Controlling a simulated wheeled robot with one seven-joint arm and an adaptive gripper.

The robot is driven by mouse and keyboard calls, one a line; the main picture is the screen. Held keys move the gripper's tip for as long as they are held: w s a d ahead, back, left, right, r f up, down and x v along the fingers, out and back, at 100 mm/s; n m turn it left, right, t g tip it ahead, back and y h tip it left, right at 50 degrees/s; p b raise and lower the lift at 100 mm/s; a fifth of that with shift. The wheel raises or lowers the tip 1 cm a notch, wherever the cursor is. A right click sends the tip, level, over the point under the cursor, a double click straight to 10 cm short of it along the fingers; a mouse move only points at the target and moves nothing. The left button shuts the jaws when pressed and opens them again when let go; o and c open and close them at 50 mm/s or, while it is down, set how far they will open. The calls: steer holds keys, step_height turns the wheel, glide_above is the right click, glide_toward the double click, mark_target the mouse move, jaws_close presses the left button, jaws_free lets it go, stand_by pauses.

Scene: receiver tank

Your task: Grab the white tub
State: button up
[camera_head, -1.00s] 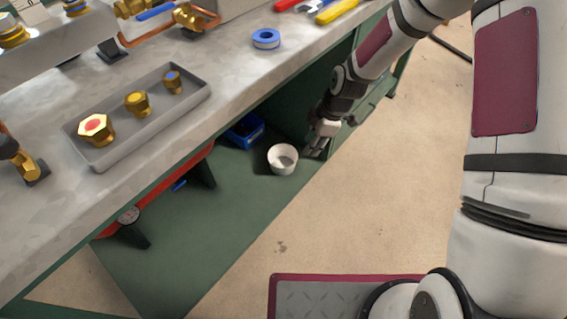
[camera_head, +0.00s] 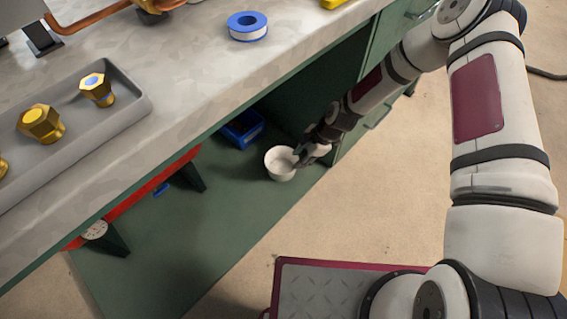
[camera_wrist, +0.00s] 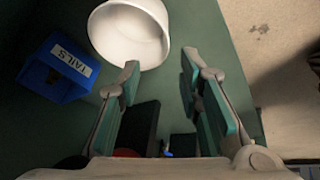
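The white tub (camera_head: 280,163) stands upright on the green lower shelf (camera_head: 235,215) under the workbench, and it looks empty. It also shows in the wrist view (camera_wrist: 128,33), at the top left, just beyond my fingertips. My gripper (camera_head: 302,158) is at the right side of the tub in the head view, close to its rim; I cannot tell whether it touches. In the wrist view my gripper (camera_wrist: 160,70) is open, its two fingers apart with nothing between them. The tub lies ahead of the left finger and the gap.
A blue bin (camera_head: 242,129) labelled "TAILS" sits on the shelf behind and left of the tub. A red object with a gauge (camera_head: 95,230) lies at the shelf's left. The grey worktop (camera_head: 190,85) overhangs the shelf. The shelf's front is clear.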

mark_target(285, 175)
steer(key=b+x, duration=0.2)
steer(key=x, duration=0.5)
steer(key=shift+f+b, duration=0.3)
steer(key=shift+s+b+x, duration=0.15)
steer(key=shift+b+x, duration=0.65)
steer(key=shift+x, duration=0.55)
steer(key=shift+s+b+x, duration=0.1)
steer(key=shift+b+x, duration=0.7)
steer(key=shift+x, duration=0.5)
jaws_close()
